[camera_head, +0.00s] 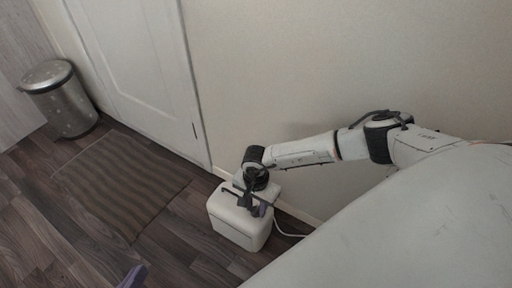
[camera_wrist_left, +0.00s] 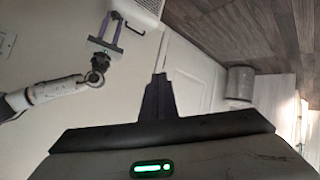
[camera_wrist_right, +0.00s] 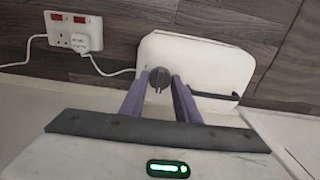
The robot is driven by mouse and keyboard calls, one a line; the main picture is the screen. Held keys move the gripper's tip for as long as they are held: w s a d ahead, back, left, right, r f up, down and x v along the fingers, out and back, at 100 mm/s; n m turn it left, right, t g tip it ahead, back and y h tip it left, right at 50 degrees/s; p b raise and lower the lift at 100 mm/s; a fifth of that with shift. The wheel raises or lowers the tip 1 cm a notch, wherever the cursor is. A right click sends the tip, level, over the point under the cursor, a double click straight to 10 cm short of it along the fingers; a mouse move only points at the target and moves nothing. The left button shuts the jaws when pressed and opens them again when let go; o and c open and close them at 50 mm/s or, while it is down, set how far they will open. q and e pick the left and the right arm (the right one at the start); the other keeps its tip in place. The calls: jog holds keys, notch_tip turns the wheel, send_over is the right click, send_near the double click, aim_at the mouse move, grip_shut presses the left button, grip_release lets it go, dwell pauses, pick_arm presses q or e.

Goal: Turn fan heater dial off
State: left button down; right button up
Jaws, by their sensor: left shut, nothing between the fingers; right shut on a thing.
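The fan heater (camera_head: 228,222) is a white box on the floor against the wall. In the right wrist view the heater (camera_wrist_right: 205,62) has a dark round dial (camera_wrist_right: 158,78) on its near face. My right gripper (camera_wrist_right: 159,90) reaches down over the heater, its two purple fingers on either side of the dial and shut on it. The dial's marking is too small to read. In the head view my right gripper (camera_head: 258,203) hides the dial. My left gripper (camera_wrist_left: 158,82) is shut and empty, away from the heater; only a purple fingertip (camera_head: 134,277) shows at the head view's bottom edge.
A white socket (camera_wrist_right: 74,32) holds a plug, with a white cable (camera_wrist_right: 105,70) leading to the heater. A metal bin (camera_head: 60,98) stands at the far left by a white door (camera_head: 140,70). A striped mat (camera_head: 120,180) lies on the dark wood floor, left of the heater.

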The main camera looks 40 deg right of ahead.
aim_at(256, 209)
dwell(0.3)
pick_arm(q)
jog(key=shift+f, duration=0.15)
pick_arm(e)
jog(key=o, duration=1.1)
jog(key=shift+c, duration=0.2)
jog(key=shift+r, duration=0.3)
pick_arm(q)
jog(key=shift+g+y, duration=0.8)
jog(key=shift+y, duration=0.1)
jog(key=a+f+p, duration=0.1)
jog(key=p, duration=0.1)
jog(key=a+f+p, duration=0.1)
jog(key=f+p, duration=0.1)
jog(key=shift+s+a+f+p, duration=0.3)
jog(key=shift+s+a+p, duration=0.05)
jog(key=shift+s, duration=0.05)
pick_arm(e)
notch_tip(256, 209, up, 10)
jog(key=shift+a+f, duration=0.1)
jog(key=shift+f, duration=0.05)
